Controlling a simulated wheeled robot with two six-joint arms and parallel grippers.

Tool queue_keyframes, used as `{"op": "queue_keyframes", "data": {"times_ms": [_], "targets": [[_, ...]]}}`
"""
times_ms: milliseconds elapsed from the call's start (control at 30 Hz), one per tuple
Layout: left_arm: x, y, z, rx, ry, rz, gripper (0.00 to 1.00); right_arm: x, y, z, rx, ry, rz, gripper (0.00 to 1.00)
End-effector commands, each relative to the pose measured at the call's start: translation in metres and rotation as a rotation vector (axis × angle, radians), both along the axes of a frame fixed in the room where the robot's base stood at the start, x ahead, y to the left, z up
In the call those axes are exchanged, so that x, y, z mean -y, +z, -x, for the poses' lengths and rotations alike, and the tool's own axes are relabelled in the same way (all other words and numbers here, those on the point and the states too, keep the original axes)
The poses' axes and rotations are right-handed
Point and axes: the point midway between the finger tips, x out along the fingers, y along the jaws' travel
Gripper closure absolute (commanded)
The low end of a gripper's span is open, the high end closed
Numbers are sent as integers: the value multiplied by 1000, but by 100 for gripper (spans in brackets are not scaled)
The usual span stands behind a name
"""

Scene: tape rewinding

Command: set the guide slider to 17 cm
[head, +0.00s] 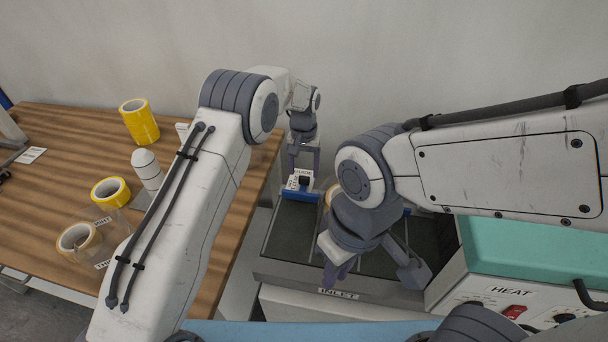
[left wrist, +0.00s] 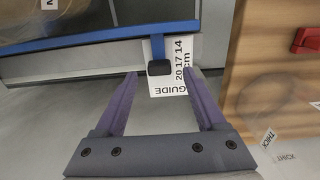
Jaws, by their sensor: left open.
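The guide slider is a blue bar (left wrist: 95,38) with a black knob (left wrist: 159,68); in the head view the blue bar (head: 299,195) lies at the left of a dark tray. A white card marked GUIDE (left wrist: 170,85) carries the numbers 20, 17 and 14 cm. The knob appears beside the stretch between 20 and 17; the exact reading is unclear. My left gripper (left wrist: 161,74) is open, its purple fingers on either side of the knob with gaps visible. In the head view it (head: 303,172) points down over the knob. My right gripper (head: 372,268) hangs over the tray front; its jaw opening is unclear.
A wooden table (head: 60,130) at left holds yellow tape rolls (head: 140,121), a tan roll (head: 78,240) and a white bottle (head: 147,170). The dark tray (head: 290,232) has an INLET label. A teal-topped HEAT box (head: 520,250) stands at right.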

Motion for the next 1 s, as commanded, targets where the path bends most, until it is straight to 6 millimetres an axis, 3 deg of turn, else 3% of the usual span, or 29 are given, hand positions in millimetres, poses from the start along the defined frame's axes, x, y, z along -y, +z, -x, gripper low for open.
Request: {"op": "queue_keyframes", "data": {"times_ms": [200, 400, 1000], "targets": [[1, 45, -1, 5, -1, 2, 28, 0, -8, 0, 0, 0, 0, 82], [1, 71, 0, 3, -1, 2, 28, 0, -10, 0, 0, 0, 0, 82], [2, 80, 2, 1, -5, 1, 28, 0, -10, 0, 0, 0, 0, 82]]}}
